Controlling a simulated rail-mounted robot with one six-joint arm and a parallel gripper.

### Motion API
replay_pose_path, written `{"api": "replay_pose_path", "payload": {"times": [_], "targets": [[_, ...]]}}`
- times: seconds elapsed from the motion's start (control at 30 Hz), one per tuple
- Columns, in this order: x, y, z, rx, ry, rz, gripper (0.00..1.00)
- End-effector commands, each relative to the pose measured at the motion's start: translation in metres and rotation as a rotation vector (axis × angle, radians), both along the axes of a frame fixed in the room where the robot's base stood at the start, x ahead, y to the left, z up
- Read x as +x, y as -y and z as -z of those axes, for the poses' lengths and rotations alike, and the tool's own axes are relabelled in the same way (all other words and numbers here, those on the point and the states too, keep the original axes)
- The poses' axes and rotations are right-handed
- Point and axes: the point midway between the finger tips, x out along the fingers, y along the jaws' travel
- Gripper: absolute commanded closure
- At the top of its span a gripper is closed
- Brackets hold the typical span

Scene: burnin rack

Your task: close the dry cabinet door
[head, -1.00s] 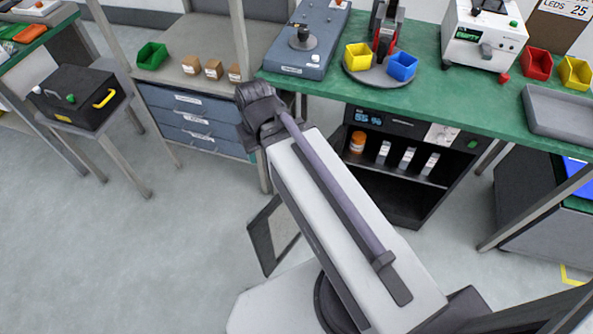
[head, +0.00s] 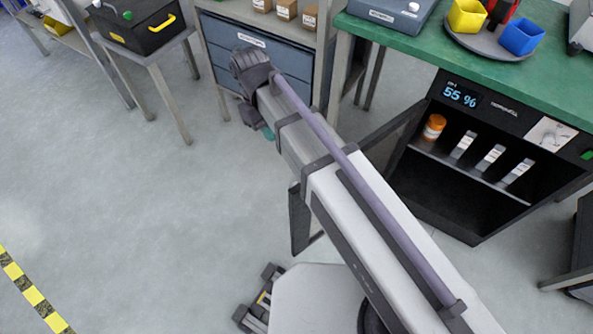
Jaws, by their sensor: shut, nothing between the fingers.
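The dry cabinet (head: 505,125) stands under the green bench at the right of the head view. Its display reads 55 %, and its front is open. The dark-framed door (head: 395,140) stands swung out from the cabinet's left side towards me. My arm crosses in front of the door and hides its middle. The door's outer edge (head: 299,218) shows below my arm, apart from the cabinet. My arm reaches up and left to a dark joint. I cannot make out my gripper; the end of the arm is hidden.
An orange jar (head: 433,127) and several white packages stand on the cabinet's shelf. The green bench (head: 420,45) overhangs the cabinet. A blue drawer unit (head: 250,55) stands behind my arm's dark joint. A black case (head: 135,25) sits on a stand. The floor at the left is clear.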

Motion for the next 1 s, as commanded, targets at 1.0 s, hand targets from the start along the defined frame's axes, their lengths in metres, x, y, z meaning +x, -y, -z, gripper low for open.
{"api": "replay_pose_path", "payload": {"times": [1.0], "targets": [[-0.052, 0.044, 0.098, -0.025, 0.021, 0.095, 1.0]]}}
